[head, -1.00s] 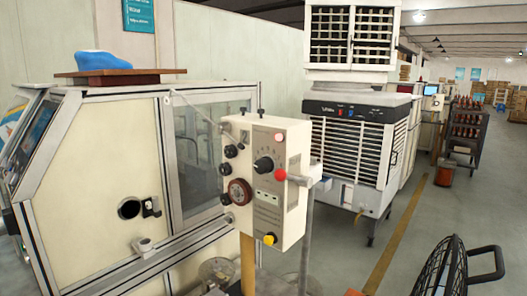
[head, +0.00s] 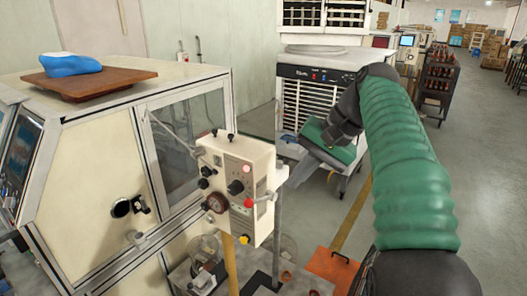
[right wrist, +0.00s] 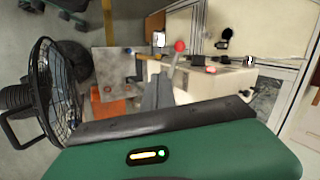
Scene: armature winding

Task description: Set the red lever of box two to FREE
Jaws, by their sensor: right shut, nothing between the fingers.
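A cream control box (head: 234,178) stands on a post beside the machine in the head view. I cannot read which box it is. Its red-balled lever (head: 249,202) is at the lower right of the front face; the red ball also shows in the right wrist view (right wrist: 180,46). The lever's setting cannot be read. My right gripper (head: 291,182) is shut and empty, to the right of the box, apart from the lever in the head view. Its grey fingers (right wrist: 156,88) point toward the lever area in the right wrist view. My left gripper is not in view.
The cream machine (head: 95,170) stands left, with a blue item (head: 70,64) on a brown board. A white cooler (head: 305,85) stands behind my right arm. An orange item (head: 333,268) is on the floor. A black fan (right wrist: 55,95) shows in the right wrist view.

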